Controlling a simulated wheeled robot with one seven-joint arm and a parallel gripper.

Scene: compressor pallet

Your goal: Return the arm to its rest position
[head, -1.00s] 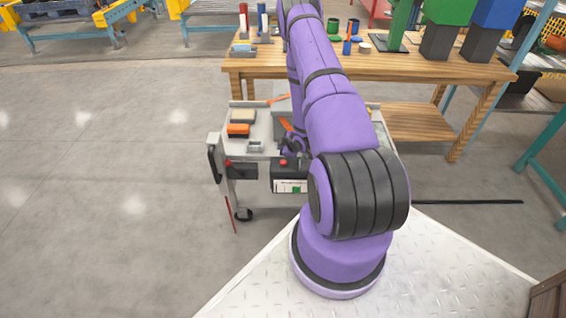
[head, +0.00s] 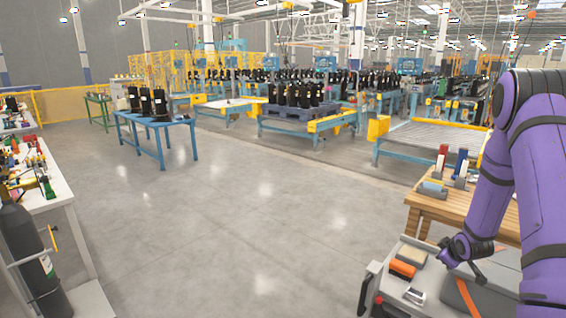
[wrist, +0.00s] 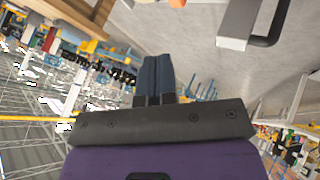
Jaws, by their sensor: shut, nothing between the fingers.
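My purple arm (head: 545,190) stands at the right edge of the head view, bent, with its wrist low over the grey tool cart (head: 385,290). My gripper shows in the wrist view (wrist: 157,62), its two dark fingers pressed together with nothing between them. In the head view the gripper end is small and dark near the cart top, and its fingers are hard to make out. The arm's base is out of view.
The cart holds an orange-and-black block (head: 402,270). A wooden workbench (head: 432,205) stands behind it. At left are a white bench (head: 48,190) and a black gas cylinder (head: 30,262). A blue table (head: 160,122) stands further back. The floor between is clear.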

